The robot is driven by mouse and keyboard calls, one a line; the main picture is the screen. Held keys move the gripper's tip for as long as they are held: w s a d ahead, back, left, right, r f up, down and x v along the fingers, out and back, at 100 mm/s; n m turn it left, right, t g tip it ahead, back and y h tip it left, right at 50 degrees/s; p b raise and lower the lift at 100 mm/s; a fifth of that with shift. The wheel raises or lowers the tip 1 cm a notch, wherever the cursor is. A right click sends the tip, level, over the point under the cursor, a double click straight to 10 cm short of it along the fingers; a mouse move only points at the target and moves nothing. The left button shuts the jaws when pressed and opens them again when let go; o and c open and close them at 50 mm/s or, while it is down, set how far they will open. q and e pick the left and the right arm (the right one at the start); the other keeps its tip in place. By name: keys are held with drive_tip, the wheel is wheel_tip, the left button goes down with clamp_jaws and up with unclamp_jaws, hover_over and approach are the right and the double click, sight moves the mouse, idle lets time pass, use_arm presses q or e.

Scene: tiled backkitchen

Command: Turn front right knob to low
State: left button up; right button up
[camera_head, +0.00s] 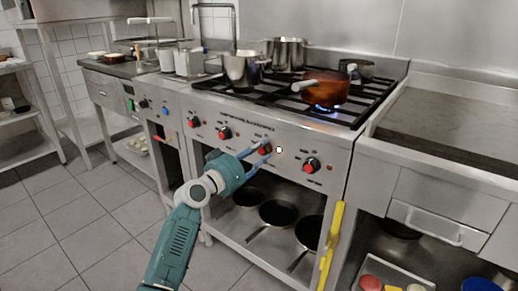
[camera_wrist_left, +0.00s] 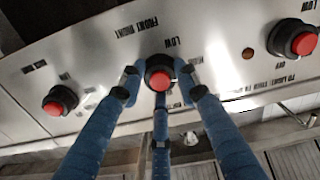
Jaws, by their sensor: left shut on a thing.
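The front right knob (camera_wrist_left: 160,78) is black with a red cap on the steel stove panel. The words "FRONT RIGHT" and "LOW" are printed above it in the left wrist view. My left gripper (camera_wrist_left: 160,92) has its blue fingers around this knob and is shut on it. In the head view the knob (camera_head: 264,149) is partly hidden by the left gripper (camera_head: 262,152). A blue flame (camera_head: 325,108) burns under a brown pot (camera_head: 326,88) on the front right burner. The knob's exact pointer angle is hard to tell. My right gripper is not in view.
Another red-capped knob (camera_head: 312,165) is to the right and one (camera_head: 225,133) to the left. Steel pots (camera_head: 241,70) stand on the back and left burners. Dark pans (camera_head: 277,213) lie on the shelf below. A yellow upright bar (camera_head: 331,245) is at the stove's right edge.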

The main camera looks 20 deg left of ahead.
use_arm(q)
drive_tip(key=shift+r+n+p, duration=0.2)
drive_tip(key=shift+n+p, duration=0.2)
drive_tip(key=shift+n, duration=0.5)
drive_tip(key=n+p, duration=0.3)
drive_tip(key=n, duration=0.3)
drive_tip(key=shift+n, duration=0.3)
drive_tip(key=n+p, duration=0.3)
drive_tip(key=n, duration=0.3)
drive_tip(key=shift+a+f+n, duration=0.1)
drive_tip(key=shift+n, duration=0.7)
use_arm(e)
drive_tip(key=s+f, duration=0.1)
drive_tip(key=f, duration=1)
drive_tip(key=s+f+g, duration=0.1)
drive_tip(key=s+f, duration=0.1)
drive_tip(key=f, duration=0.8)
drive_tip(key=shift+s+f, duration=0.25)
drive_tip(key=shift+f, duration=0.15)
use_arm(q)
drive_tip(key=shift+f, duration=0.1)
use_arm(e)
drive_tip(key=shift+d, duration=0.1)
use_arm(q)
drive_tip(key=o, duration=1.1)
drive_tip(key=shift+o, duration=0.2)
drive_tip(key=shift+s, duration=0.1)
drive_tip(key=v, duration=1.2)
